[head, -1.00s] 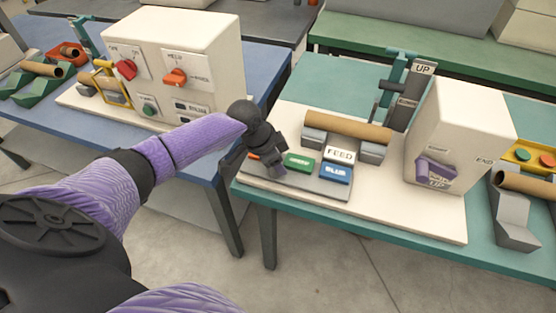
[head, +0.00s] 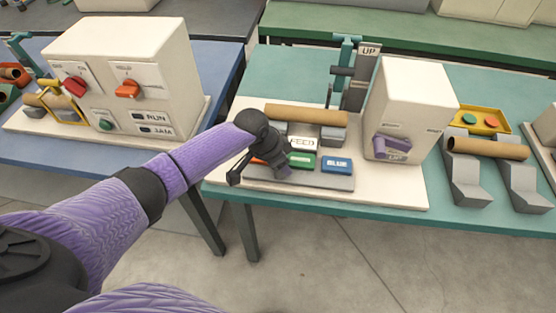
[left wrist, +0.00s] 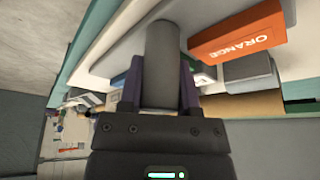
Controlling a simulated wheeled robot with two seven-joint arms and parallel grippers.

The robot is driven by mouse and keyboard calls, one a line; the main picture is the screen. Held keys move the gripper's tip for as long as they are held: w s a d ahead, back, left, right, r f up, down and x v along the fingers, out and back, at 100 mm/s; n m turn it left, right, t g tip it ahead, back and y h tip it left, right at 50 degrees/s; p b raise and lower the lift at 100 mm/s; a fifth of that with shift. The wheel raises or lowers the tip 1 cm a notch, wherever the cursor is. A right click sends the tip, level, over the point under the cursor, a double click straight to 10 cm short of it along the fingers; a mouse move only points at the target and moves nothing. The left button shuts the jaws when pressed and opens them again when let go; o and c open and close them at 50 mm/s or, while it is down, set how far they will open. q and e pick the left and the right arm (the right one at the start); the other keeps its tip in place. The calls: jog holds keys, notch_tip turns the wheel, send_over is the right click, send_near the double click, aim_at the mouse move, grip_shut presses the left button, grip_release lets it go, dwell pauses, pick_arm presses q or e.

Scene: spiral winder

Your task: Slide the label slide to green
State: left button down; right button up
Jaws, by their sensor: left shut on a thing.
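The label slide (head: 330,182) is a grey plate carrying an orange block, a green block (head: 302,160) and a blue block (head: 337,165). It lies at the front of the white base. The white FEED sign (head: 303,143) stands just behind the green block, roughly in line with it. My left gripper (head: 285,174) is at the front left of the slide. In the left wrist view its fingers are shut on a grey round post (left wrist: 162,50), with the orange block (left wrist: 240,33) beside it. In the head view the arm and gripper hide most of the orange block and the post.
A brown roll (head: 307,115) lies on grey supports behind the sign. A white machine box (head: 408,100) with a purple lever (head: 392,147) stands to the right. Another panel box (head: 125,75) stands on the blue table at left. The floor in front is clear.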

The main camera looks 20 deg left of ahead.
pick_arm(q)
jog(key=shift+c, duration=1.6)
grip_release()
jog(key=p+v, duration=0.4)
jog(key=v, duration=0.6)
jog(key=shift+d, duration=0.1)
